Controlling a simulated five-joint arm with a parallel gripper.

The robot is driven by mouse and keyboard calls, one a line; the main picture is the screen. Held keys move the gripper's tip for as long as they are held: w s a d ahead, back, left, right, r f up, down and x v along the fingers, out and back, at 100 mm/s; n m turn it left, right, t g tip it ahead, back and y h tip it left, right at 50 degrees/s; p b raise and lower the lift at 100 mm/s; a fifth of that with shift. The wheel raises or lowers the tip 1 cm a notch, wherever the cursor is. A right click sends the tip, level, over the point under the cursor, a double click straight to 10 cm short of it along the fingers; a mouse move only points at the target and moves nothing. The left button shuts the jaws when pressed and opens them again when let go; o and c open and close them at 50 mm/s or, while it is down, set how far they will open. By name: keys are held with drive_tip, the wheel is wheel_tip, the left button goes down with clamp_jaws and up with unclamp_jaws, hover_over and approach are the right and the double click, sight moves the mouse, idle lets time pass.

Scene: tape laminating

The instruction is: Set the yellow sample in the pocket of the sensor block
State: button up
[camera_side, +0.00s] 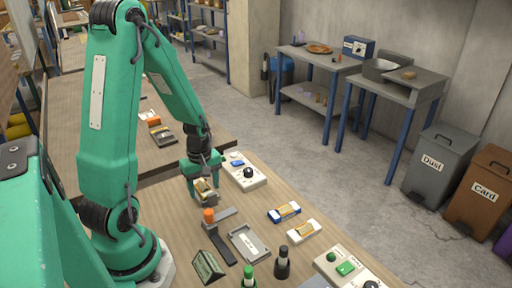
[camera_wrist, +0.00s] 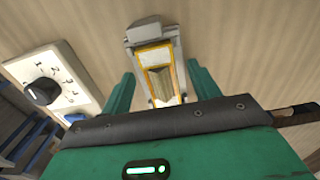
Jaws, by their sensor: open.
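The yellow sample (camera_wrist: 155,58), a pale piece in a yellow frame, lies between the fingers of my gripper (camera_wrist: 160,74) in the wrist view. The fingers are apart, with a gap visible on both sides of it. It appears seated in a light grey block (camera_wrist: 144,31), which looks like the sensor block; how deep it sits is not clear. In the side view my gripper (camera_side: 204,181) is low over the table, around the yellow sample (camera_side: 203,187). The fingers partly hide the sample and block there.
A white dial box (camera_side: 243,176) stands just behind my gripper. An orange-topped tool (camera_side: 209,214) is close in front. A grey tray (camera_side: 247,244), a blue-framed sample (camera_side: 284,212) and a white-framed one (camera_side: 304,231) lie to the right. Dark and green bottles stand near the front.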

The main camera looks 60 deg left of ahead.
drive_tip(key=shift+r, duration=0.1)
drive_tip(key=shift+r, duration=3.8)
drive_tip(key=shift+d+r, duration=0.1)
drive_tip(key=s+d+r+m+t, duration=0.3)
drive_tip(key=d+r+m+t, duration=0.2)
drive_tip(key=d+r+m, duration=1)
drive_tip(key=d+m, duration=0.1)
drive_tip(key=m, duration=0.2)
drive_tip(key=shift+d+r+t, duration=0.15)
drive_tip(key=shift+r+t, duration=0.15)
drive_tip(key=shift+r, duration=0.1)
